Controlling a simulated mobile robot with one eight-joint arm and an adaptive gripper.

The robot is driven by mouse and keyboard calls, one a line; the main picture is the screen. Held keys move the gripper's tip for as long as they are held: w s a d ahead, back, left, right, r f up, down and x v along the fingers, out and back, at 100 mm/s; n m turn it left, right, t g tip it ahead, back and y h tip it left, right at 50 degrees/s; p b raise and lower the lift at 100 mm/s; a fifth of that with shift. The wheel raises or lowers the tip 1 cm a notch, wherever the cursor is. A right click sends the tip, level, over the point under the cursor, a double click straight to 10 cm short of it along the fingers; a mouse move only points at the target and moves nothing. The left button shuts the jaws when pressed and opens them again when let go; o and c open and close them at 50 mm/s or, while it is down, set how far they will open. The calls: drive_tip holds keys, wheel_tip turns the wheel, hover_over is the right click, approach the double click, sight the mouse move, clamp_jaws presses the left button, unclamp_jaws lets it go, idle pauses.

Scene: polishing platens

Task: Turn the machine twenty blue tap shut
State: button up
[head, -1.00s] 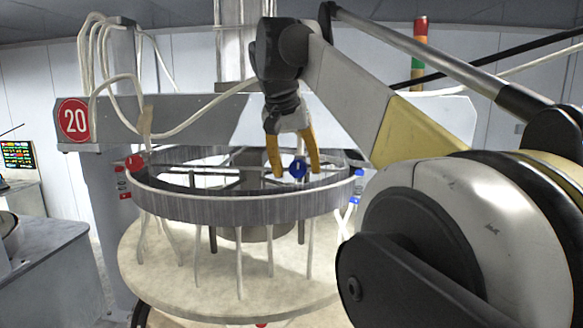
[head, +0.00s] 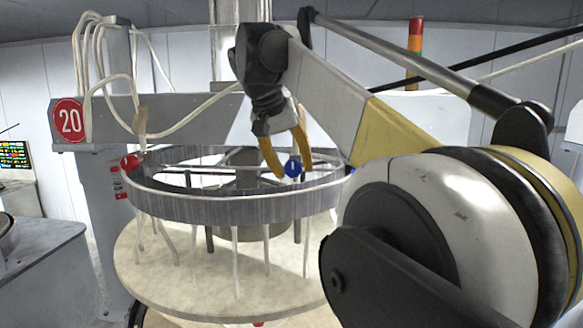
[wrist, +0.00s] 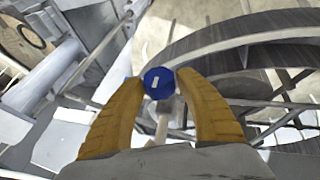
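The blue tap (head: 292,168) is a round blue knob with a short white mark, at the ring of machine twenty in the head view. In the wrist view the blue tap (wrist: 159,83) sits between the fingertips, its white mark slightly slanted. My gripper (head: 294,176) has two yellow fingers spread apart, one on each side of the tap; it also shows in the wrist view (wrist: 160,78). The fingertips are very close to the knob's sides. I cannot tell whether they touch it. The tap's base is mostly hidden behind the knob.
A red knob (head: 130,162) sits at the left of the grey ring (head: 230,207). The red 20 sign (head: 69,120) is on the machine's beam. Pale hoses (head: 190,122) hang above and below. A round pale platen (head: 200,268) lies under the ring.

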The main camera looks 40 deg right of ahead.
drive_tip(key=shift+o, duration=0.8)
drive_tip(key=v, duration=1.2)
drive_tip(key=a+f+n+t+y+b, duration=0.1)
drive_tip(key=a+f+b, duration=0.3)
drive_tip(key=f+b, duration=0.5)
drive_tip(key=a+f+n+t+b, duration=0.15)
drive_tip(key=a+f+b, duration=0.3)
drive_tip(key=f, duration=0.95)
drive_tip(key=a+f+n+t+y+b, duration=0.1)
drive_tip(key=a+f+n+b, duration=0.15)
drive_tip(key=f+b, duration=0.65)
drive_tip(key=s+a+f+n+t+y+b, duration=0.1)
drive_tip(key=s+a+f+b, duration=0.2)
drive_tip(key=f, duration=1.3)
drive_tip(key=s+a+f+n+t+y+b, duration=0.1)
drive_tip(key=s+a+f+b, duration=0.3)
drive_tip(key=f+b, duration=0.5)
drive_tip(key=s+a+f+n+t+y+b, duration=0.1)
drive_tip(key=s+a+f+b, duration=0.3)
drive_tip(key=f, duration=1.9)
drive_tip(key=shift+s+a+f+n+b, duration=0.25)
drive_tip(key=shift+a+n+b, duration=0.35)
drive_tip(key=shift+a+b, duration=0.5)
